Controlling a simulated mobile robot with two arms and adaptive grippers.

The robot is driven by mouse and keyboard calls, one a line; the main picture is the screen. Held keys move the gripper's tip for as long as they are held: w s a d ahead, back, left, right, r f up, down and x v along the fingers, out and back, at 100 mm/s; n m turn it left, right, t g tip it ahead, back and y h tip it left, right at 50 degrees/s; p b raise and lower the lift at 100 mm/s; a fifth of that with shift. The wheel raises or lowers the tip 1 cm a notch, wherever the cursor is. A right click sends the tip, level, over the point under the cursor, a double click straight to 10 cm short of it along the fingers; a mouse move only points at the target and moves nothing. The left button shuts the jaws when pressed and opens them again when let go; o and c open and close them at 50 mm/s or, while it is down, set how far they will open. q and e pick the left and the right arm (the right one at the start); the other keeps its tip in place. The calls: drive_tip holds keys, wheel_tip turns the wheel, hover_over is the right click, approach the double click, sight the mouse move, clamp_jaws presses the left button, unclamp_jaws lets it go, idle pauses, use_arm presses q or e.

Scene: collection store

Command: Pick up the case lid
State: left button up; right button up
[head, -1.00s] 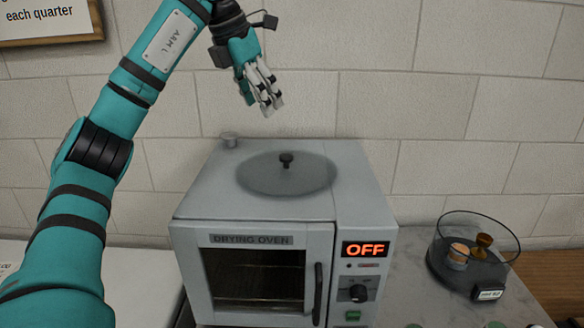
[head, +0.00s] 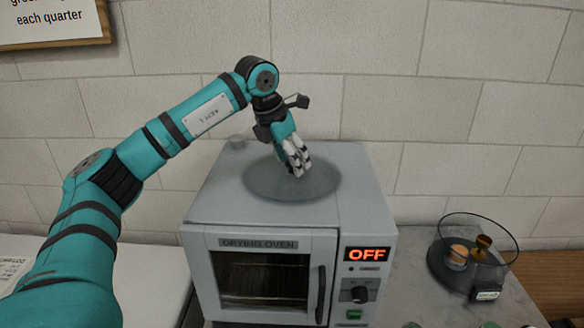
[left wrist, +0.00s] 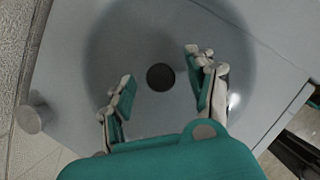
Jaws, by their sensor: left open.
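The case lid (head: 265,185) is a round, see-through grey disc lying on top of the drying oven (head: 215,200). In the left wrist view the lid (left wrist: 120,40) shows its dark round knob (left wrist: 160,77) near the middle. My left gripper (head: 297,174) is over the lid, pointing down, and hides the knob in the head view. In the left wrist view my left gripper (left wrist: 160,92) is open, its fingers on either side of the knob with gaps to both. My right gripper is not in view.
The oven's display reads OFF. A clear round case (head: 440,262) without a lid stands on the counter at right, holding a small jar (head: 458,256) and a brown object (head: 482,246). A short stub (head: 237,143) rises at the oven's back left corner. A brick wall stands behind.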

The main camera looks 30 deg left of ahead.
use_arm(q)
drive_tip(key=shift+f, duration=0.2)
drive_tip(key=shift+r, duration=0.1)
clamp_jaws()
idle(0.4)
